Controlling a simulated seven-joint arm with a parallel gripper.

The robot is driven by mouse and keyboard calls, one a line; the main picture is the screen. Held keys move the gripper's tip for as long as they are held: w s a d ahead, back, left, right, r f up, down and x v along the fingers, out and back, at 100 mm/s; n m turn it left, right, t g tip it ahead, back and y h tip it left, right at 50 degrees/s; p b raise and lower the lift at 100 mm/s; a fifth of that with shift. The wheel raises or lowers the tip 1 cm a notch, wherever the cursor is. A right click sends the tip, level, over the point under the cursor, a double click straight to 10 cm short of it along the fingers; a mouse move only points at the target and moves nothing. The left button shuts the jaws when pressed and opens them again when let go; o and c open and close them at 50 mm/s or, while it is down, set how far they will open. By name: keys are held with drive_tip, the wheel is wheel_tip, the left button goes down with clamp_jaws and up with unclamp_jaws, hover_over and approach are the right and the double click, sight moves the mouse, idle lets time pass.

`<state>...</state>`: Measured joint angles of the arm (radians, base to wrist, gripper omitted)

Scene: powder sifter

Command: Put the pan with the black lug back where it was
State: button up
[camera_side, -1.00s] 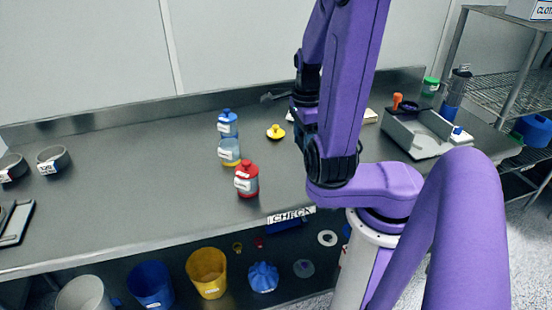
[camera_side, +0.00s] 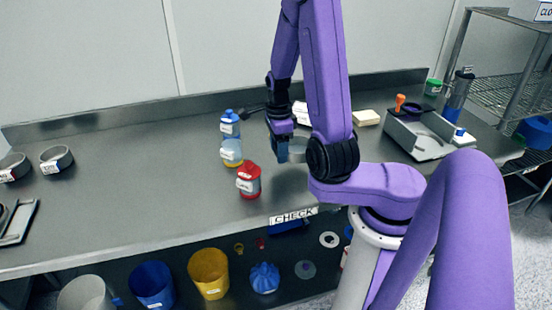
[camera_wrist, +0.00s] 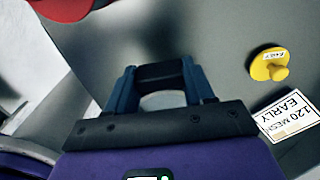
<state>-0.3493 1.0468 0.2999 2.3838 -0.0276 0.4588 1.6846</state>
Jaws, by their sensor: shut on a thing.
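My gripper (camera_side: 282,133) is above the bench, right of the bottles in the side view. In the wrist view, my gripper (camera_wrist: 160,78) has its two blue fingers shut on a black lug (camera_wrist: 161,72). The grey pan (camera_side: 297,150) shows beside the fingers in the side view, partly hidden by my arm. A piece of the pan (camera_wrist: 163,100) also shows behind the fingers in the wrist view. Whether the pan touches the bench is unclear.
A red bottle (camera_side: 249,181) and blue-capped bottles (camera_side: 231,140) stand left of my gripper. A yellow knobbed piece (camera_wrist: 268,66) and a "120 MESH EARLY" card (camera_wrist: 291,114) lie nearby. Two ring-shaped vessels (camera_side: 56,160) stand far left. The bench's left-middle is clear.

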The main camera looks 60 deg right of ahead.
sight(276, 169)
drive_tip(key=shift+w+d+f, duration=0.15)
drive_tip(key=shift+w+f, duration=0.3)
drive_tip(key=shift+f, duration=0.15)
drive_tip(key=shift+w+f, duration=0.1)
drive_tip(key=shift+f, duration=1.55)
drive_tip(key=shift+f, duration=0.15)
drive_tip(key=o, duration=1.1)
